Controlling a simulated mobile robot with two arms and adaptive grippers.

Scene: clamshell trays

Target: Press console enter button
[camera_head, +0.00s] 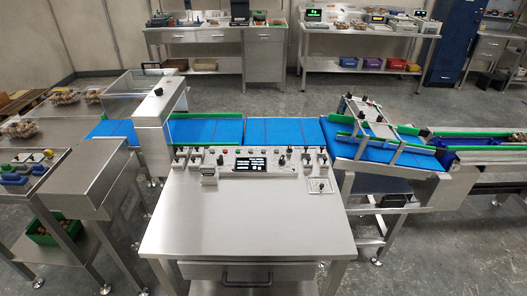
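The console (230,180) is a sloped steel panel at the back of the steel table in the middle of the camera_head view. It carries a small lit black display (251,165) with white text too small to read. Rows of small knobs, switches and coloured buttons sit above and beside the display. I cannot tell which of them is the enter button. Neither of my grippers is in view, and nothing covers the console.
The bare steel tabletop (250,222) lies in front of the console. Behind it runs a blue conveyor belt (245,131) with a steel housing (153,125) at its left. Clamshell trays (66,96) stand at the far left. Two workbenches line the back wall.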

